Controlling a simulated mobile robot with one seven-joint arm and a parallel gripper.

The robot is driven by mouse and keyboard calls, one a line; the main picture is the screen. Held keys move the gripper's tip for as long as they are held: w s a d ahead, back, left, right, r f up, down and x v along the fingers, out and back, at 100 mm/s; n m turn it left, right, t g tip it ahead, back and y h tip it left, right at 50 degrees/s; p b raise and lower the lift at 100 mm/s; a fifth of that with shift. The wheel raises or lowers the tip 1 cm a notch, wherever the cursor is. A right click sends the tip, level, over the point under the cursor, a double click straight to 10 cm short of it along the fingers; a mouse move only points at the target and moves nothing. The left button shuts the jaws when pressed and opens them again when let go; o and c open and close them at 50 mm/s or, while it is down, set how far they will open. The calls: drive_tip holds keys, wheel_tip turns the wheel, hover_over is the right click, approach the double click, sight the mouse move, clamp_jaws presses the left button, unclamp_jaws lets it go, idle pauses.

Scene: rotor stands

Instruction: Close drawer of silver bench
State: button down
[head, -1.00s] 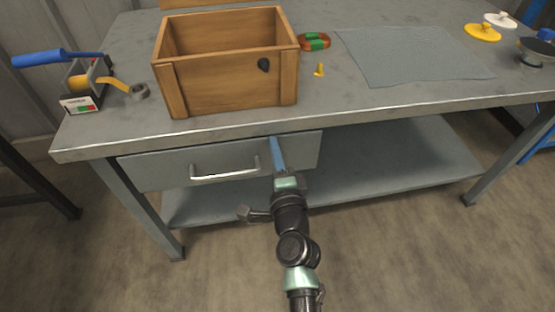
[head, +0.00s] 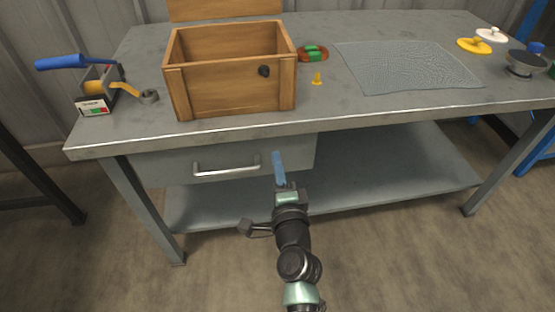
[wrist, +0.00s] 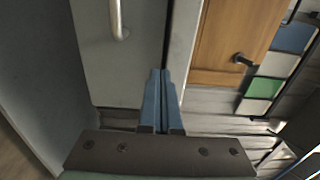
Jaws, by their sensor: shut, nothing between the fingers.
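The silver bench (head: 360,110) fills the middle of the head view. Its grey drawer (head: 295,152) is under the left part of the top, with a bar handle (head: 226,169). The drawer front looks flush or nearly flush with the bench frame; a small gap cannot be ruled out. In the wrist view the drawer front (wrist: 105,70) and its handle (wrist: 118,20) are to the left of the fingers. My gripper (head: 278,154) is shut and empty, its blue fingers in front of the drawer front, right of the handle. It also shows in the wrist view (wrist: 161,75). Contact cannot be told.
A wooden box (head: 225,92) stands on the bench top above the drawer. A lower shelf (head: 370,185) lies below. The floor in front is clear.

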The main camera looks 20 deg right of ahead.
drive_tip(key=v, duration=0.8)
drive_tip(key=shift+s+f, duration=0.2)
drive_tip(key=shift+s, duration=0.05)
drive_tip(key=shift+a+r, duration=0.1)
drive_tip(key=shift+a, duration=0.05)
drive_tip(key=w+a+r+n+t+y, duration=0.2)
drive_tip(key=a+r+n, duration=0.25)
drive_tip(key=r, duration=0.65)
drive_tip(key=w+a+r+n+t+y, duration=0.15)
drive_tip(key=a+r+n, duration=0.35)
drive_tip(key=r, duration=0.6)
drive_tip(key=w+a+r+n+t+y, duration=0.15)
drive_tip(key=a+r+n+t, duration=0.35)
drive_tip(key=r, duration=0.7)
drive_tip(key=s+a+r+n+t+p, duration=0.1)
drive_tip(key=s+r+n, duration=0.2)
drive_tip(key=s+r, duration=0.5)
drive_tip(key=s+a+r+n+t+p, duration=0.15)
drive_tip(key=s+r+n, duration=0.25)
drive_tip(key=r, duration=0.8)
wheel_tip(320, 180, up, 30)
drive_tip(key=g+p, duration=0.1)
drive_tip(key=p, duration=2.9)
drive_tip(key=shift+w+r+p, duration=0.25)
drive_tip(key=shift+w+p, duration=0.1)
